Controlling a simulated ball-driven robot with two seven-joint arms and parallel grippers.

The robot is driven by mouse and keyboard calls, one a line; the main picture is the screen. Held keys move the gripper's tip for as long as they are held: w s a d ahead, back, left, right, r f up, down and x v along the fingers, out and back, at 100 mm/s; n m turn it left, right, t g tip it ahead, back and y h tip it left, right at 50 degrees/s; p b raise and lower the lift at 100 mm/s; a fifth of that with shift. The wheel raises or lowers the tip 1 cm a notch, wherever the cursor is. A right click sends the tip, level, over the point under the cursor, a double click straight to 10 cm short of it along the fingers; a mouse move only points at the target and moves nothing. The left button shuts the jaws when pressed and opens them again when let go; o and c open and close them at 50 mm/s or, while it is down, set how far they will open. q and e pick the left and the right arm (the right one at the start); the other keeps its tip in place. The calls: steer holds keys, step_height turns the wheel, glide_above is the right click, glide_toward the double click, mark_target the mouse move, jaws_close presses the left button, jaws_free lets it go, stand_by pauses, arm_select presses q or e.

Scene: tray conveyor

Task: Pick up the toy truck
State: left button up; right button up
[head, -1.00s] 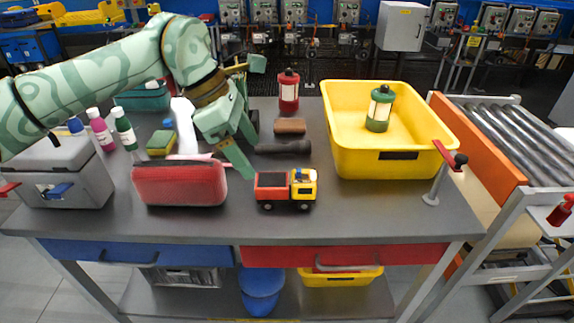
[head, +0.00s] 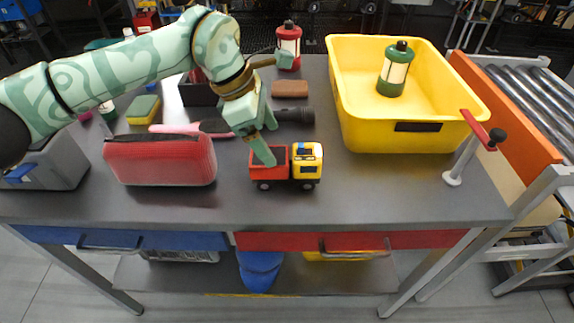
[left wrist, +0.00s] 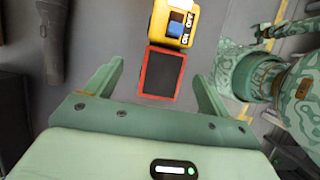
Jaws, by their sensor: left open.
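The toy truck (head: 287,166) has a yellow cab and a red bed with a dark inside. It stands upright on its wheels on the grey table, near the front middle. My left gripper (head: 268,143) is open just above and behind the truck's bed in the head view. In the left wrist view the truck (left wrist: 163,72) lies ahead, with its red bed toward the gap between the two spread fingers of my left gripper (left wrist: 158,92). Nothing is between the fingers' tips in a grip. My right gripper is not in the head view.
A red case (head: 160,160) stands left of the truck. A dark flashlight (head: 295,114) and a brown block (head: 290,88) lie behind it. The table in front of the truck is clear.

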mark_target(277, 155)
arm_select(q)
steer(key=x, duration=0.1)
steer(key=b+x, duration=0.1)
steer(key=x, duration=0.1)
steer(key=b+x, duration=0.1)
steer(key=shift+s+f, duration=0.35)
steer(key=shift+d+f, duration=0.15)
steer(key=shift+f, duration=0.2)
steer(key=shift+r, duration=0.1)
steer(key=c, duration=1.2)
steer(key=shift+o, duration=0.2)
steer(key=shift+r, duration=0.1)
